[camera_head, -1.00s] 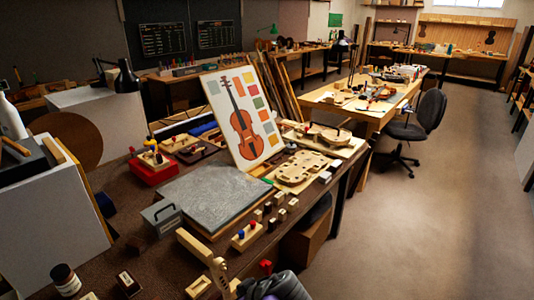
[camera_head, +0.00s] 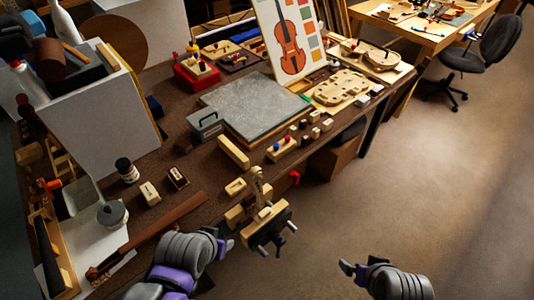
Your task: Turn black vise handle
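A wooden vise (camera_head: 268,226) with dark metal parts is at the bench's front edge. Its black handle (camera_head: 291,226) shows on the vise's right side, facing the open floor. A carved violin scroll (camera_head: 257,183) stands just above the vise. My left gripper (camera_head: 228,244) is left of the vise, close to it but apart from the handle. My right gripper (camera_head: 347,268) is right of and below the vise, over the floor, well clear of the handle. Neither gripper visibly holds anything. Their finger gaps are too small to judge.
Small wooden blocks (camera_head: 233,152) and a grey stone slab (camera_head: 254,104) lie behind the vise. A dark fingerboard-like strip (camera_head: 160,228) lies left, near my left arm. A box (camera_head: 336,156) stands under the bench. The floor (camera_head: 420,190) to the right is clear.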

